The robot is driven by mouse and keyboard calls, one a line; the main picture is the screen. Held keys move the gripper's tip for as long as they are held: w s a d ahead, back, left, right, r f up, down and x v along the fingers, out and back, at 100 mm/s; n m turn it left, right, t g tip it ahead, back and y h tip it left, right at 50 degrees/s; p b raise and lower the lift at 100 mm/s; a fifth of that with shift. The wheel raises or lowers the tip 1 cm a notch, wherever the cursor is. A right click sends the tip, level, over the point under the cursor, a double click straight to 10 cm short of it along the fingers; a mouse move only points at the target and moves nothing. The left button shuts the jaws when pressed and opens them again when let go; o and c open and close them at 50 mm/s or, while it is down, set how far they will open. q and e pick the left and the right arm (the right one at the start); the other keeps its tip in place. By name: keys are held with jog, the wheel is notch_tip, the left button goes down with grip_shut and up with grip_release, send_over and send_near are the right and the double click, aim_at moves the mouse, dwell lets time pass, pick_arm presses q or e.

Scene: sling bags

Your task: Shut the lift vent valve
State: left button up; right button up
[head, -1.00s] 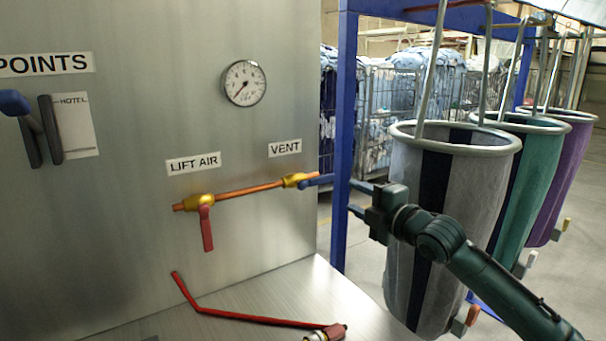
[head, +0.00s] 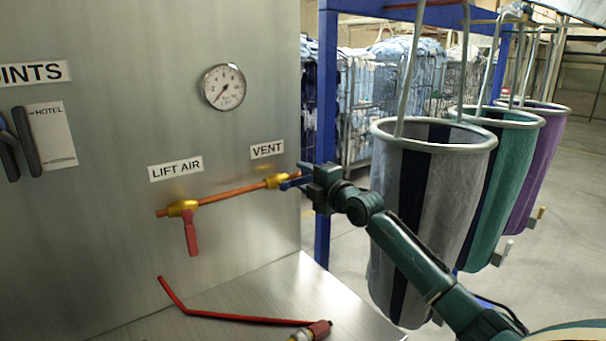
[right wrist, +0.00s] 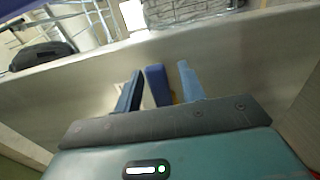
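The vent valve (head: 277,181) is a brass fitting under the VENT label, at the right end of the copper pipe. Its blue lever (head: 291,184) sticks out to the right, roughly in line with the pipe; its far end is hidden by my right gripper (head: 305,180). In the right wrist view the blue lever (right wrist: 157,86) stands between the two fingers of my right gripper (right wrist: 160,82). The fingers are open, with gaps on both sides of the lever, the left finger being closer. My left gripper is not in view.
The lift air valve (head: 183,208) has a red lever hanging down. A pressure gauge (head: 223,87) is above. A blue post (head: 322,240) stands just behind my right gripper; hanging grey (head: 430,180), green and purple bags are to the right.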

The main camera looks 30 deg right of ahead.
jog(key=shift+w, duration=0.55)
jog(key=shift+c, duration=0.6)
grip_shut()
